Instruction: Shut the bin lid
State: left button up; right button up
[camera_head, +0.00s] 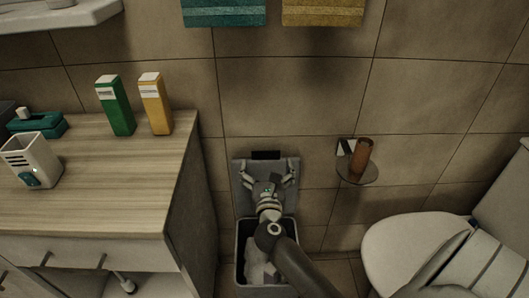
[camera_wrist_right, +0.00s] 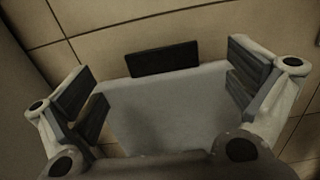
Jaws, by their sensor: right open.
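The bin (camera_head: 240,265) stands on the floor between the counter and the toilet. Its grey lid (camera_head: 240,205) stands raised, close to the tiled wall, with a black tab (camera_head: 265,155) at its top edge. Pale crumpled contents show inside the bin. My right gripper (camera_head: 269,166) is open in front of the upper part of the lid, its fingers spread toward both sides. In the right wrist view the lid (camera_wrist_right: 180,110) and its black tab (camera_wrist_right: 163,59) show between the spread fingers (camera_wrist_right: 168,85). I cannot tell whether the fingers touch it. My left gripper is not in view.
A wooden counter (camera_head: 100,185) with a green carton (camera_head: 117,108), a yellow carton (camera_head: 156,105) and a white cup (camera_head: 32,160) stands left. A wall holder with a brown cup (camera_head: 361,158) and a toilet (camera_head: 400,245) are right. Two towels hang above.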

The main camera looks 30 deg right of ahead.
aim_at(266, 153)
jog(key=x, duration=0.7)
jog(key=shift+f, duration=0.1)
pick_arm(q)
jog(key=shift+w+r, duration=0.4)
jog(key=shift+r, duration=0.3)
pick_arm(e)
jog(key=c, duration=1.4)
jog(key=shift+c, duration=0.2)
pick_arm(q)
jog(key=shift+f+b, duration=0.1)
jog(key=shift+b, duration=0.25)
pick_arm(e)
jog(key=shift+s, duration=0.1)
